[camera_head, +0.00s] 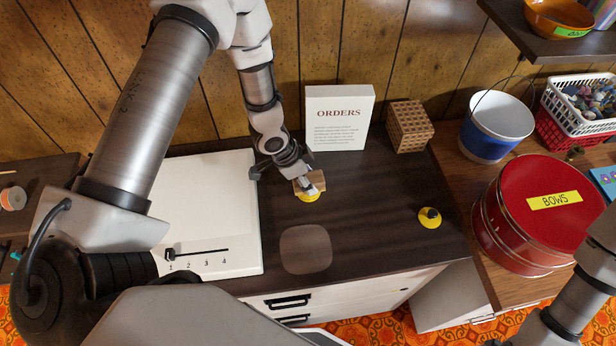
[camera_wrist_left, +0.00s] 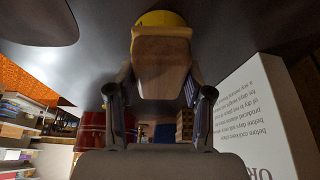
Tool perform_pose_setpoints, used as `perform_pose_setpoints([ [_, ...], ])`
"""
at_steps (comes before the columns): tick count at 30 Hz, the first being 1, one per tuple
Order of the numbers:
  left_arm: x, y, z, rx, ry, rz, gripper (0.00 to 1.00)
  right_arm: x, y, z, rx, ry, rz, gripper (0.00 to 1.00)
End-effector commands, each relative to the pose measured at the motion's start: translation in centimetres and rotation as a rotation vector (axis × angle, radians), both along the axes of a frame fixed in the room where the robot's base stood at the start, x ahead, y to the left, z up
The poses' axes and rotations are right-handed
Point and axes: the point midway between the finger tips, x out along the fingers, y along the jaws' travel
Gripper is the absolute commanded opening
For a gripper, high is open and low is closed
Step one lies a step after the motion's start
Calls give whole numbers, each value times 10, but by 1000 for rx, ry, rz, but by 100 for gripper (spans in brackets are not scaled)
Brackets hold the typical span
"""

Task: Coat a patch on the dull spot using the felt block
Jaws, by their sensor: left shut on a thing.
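My left gripper (camera_head: 312,187) is shut on the felt block (camera_head: 315,183), a small wooden block. The block also shows between the fingers in the left wrist view (camera_wrist_left: 162,65). A yellow rounded thing (camera_head: 308,197) is at its lower end, also seen in the left wrist view (camera_wrist_left: 165,18). I cannot tell whether it is part of the block or a separate thing under it. The dull spot (camera_head: 306,249) is a paler rounded patch on the dark tabletop (camera_head: 375,225), nearer the front than the block and apart from it. My right gripper is out of view.
A yellow round piece with a black knob (camera_head: 430,217) lies to the right. An ORDERS sign (camera_head: 338,117) and a lattice wooden box (camera_head: 409,126) stand at the back. A white panel with a slider (camera_head: 215,215) is on the left. A red BOWS tin (camera_head: 510,235) stands far right.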

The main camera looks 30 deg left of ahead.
Motion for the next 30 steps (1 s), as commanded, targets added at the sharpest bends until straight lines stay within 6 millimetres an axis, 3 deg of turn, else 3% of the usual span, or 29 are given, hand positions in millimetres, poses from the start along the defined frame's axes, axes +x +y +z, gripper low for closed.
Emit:
perform_pose_setpoints([
  [3,1,0,18,0,-2,-1,23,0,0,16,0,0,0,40],
  [18,1,0,65,0,-3,0,23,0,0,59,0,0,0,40],
  [30,1,0,65,0,-3,1,23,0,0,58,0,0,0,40],
])
